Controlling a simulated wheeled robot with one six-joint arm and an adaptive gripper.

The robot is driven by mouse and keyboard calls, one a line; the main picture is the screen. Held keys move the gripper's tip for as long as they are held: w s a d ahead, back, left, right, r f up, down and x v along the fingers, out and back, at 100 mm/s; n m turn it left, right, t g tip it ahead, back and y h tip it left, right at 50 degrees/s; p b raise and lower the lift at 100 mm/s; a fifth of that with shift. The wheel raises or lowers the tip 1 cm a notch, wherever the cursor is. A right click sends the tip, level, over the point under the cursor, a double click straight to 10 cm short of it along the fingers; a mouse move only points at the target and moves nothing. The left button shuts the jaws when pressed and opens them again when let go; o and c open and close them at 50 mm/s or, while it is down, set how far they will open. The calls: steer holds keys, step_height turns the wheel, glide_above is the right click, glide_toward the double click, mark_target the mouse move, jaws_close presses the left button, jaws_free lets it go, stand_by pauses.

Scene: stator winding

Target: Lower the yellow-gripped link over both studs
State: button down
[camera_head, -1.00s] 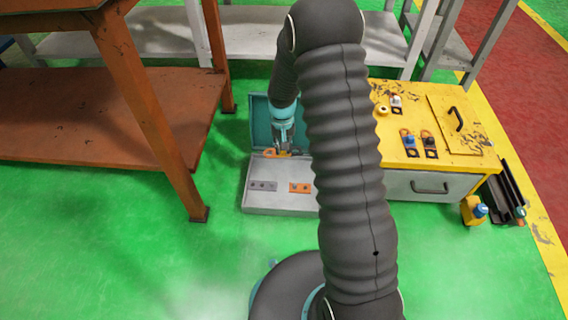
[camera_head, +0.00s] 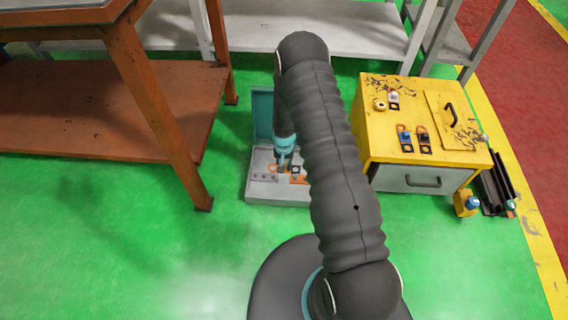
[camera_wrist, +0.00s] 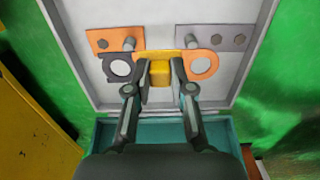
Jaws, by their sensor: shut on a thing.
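My gripper (camera_wrist: 160,80) is shut on the yellow grip (camera_wrist: 160,72) of a link. The link has an orange ring (camera_wrist: 203,66) at one end and a dark ring (camera_wrist: 118,67) at the other. In the wrist view, one stud (camera_wrist: 129,44) stands on an orange plate (camera_wrist: 102,41) and another stud (camera_wrist: 190,41) on a grey plate (camera_wrist: 226,38). Both studs appear just beyond the rings, outside the ring holes. The height gap between link and plates is unclear. In the head view my gripper (camera_head: 284,163) is over the grey box.
The box (camera_head: 275,198) has a raised teal lid (camera_head: 262,115) behind it. A yellow cabinet (camera_head: 420,110) with small parts on top stands to the right. An orange bench (camera_head: 160,110) is to the left. Green floor is clear in front.

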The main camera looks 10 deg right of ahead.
mark_target(284, 179)
steer(key=shift+f+b, duration=0.55)
steer(key=shift+f, duration=0.95)
steer(key=shift+f+b, duration=0.75)
steer(key=shift+f+b, duration=1.15)
steer(key=shift+b, duration=0.65)
stand_by(1.0)
steer(key=c, duration=0.9)
jaws_free()
steer(key=shift+c, duration=0.2)
steer(key=shift+r+p, duration=1.65)
steer(key=shift+r, duration=1.85)
